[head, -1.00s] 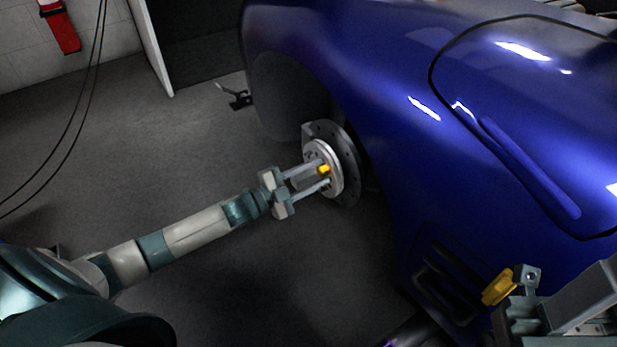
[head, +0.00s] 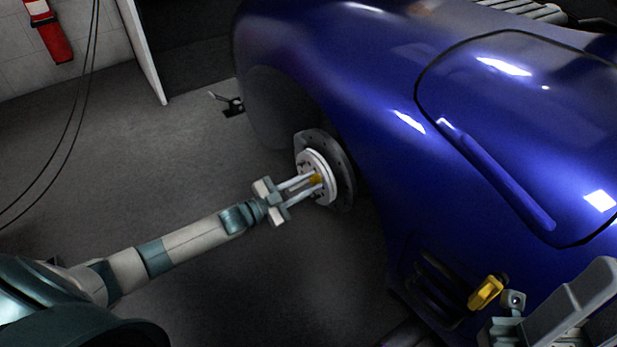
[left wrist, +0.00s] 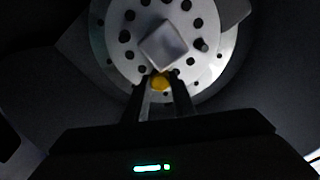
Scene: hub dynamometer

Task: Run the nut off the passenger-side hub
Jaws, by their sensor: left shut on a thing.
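The hub (head: 316,165) is a pale disc in front of a dark drilled brake disc (head: 344,175) in the blue car's wheel arch. In the left wrist view the hub face (left wrist: 120,52) has a ring of dark holes and a grey square block (left wrist: 164,45) near its centre. My left gripper (head: 313,184) reaches the hub, its fingers shut on a yellow nut (left wrist: 160,82) low on the hub face. The fingers partly hide the nut in the head view. My right gripper (head: 512,302) is partly in view at lower right, near a yellow piece (head: 486,292); its jaws are unclear.
The blue car (head: 380,95) fills the right side, its fender curving over the hub. A small dark fixture (head: 232,106) lies on the floor behind. Cables (head: 78,120) hang at left, near a red extinguisher (head: 50,38). Floor left of the hub is open.

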